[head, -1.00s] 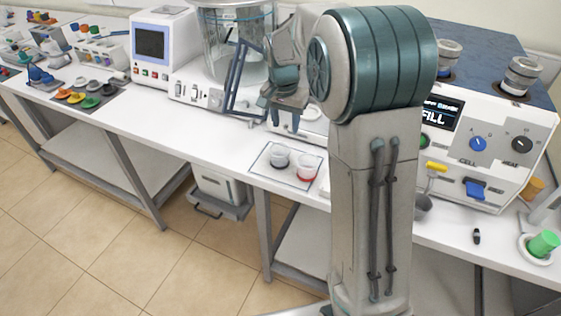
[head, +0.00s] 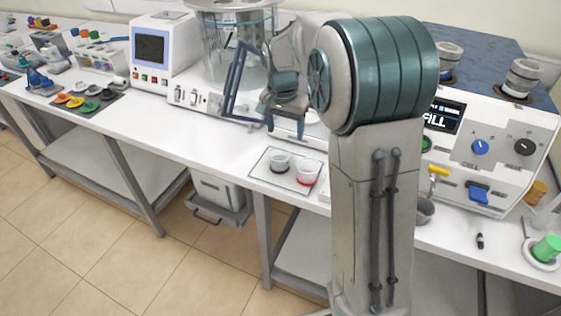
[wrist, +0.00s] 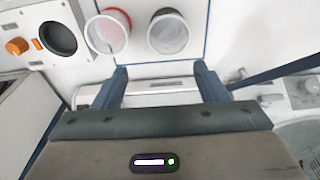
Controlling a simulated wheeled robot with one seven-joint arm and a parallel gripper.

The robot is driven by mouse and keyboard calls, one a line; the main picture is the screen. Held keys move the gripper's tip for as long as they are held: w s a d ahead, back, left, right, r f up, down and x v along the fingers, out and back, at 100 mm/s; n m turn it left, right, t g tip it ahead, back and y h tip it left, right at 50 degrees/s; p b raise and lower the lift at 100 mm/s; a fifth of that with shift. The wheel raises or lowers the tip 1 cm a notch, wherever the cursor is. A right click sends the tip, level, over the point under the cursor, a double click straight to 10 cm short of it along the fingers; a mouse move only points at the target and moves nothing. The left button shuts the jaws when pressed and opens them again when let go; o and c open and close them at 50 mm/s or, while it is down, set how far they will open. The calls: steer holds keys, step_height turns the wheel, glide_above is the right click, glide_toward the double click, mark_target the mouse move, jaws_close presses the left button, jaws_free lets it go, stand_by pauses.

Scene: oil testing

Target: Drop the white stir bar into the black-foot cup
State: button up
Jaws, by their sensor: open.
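The black-foot cup (head: 279,162) is a small clear cup with a dark base, standing on a blue-edged white mat (head: 262,177). It also shows in the wrist view (wrist: 168,34), at the top. My gripper (head: 285,124) points down at the bench, behind and above the cups. Its two blue fingers are spread wide with nothing held between them in the wrist view (wrist: 160,84). A pale, low white strip with a dark mark lies beyond the fingers. I cannot pick out the white stir bar in either view.
A red-foot cup (head: 305,174) stands beside the black-foot cup on the mat. A large glass vessel (head: 232,50) with a blue frame (head: 243,85) is near my gripper. A white instrument (head: 478,150) with knobs is at right. The bench front is mostly clear at left.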

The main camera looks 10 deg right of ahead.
step_height(320, 180, up, 13)
steer(key=s, duration=0.1)
steer(key=shift+s+a+f, duration=0.15)
steer(key=shift+a, duration=0.3)
steer(key=shift+s, duration=0.1)
steer(key=s+f+n+t, duration=0.1)
steer(key=s+f+n, duration=0.2)
steer(key=s, duration=1)
steer(key=s+d+f+n, duration=0.1)
steer(key=s+f+n, duration=0.3)
steer(key=s+f, duration=0.4)
steer(key=s, duration=0.5)
steer(key=shift+d+f+t+y, duration=0.15)
steer(key=shift+d+t+y, duration=0.05)
steer(key=shift+t+y, duration=0.2)
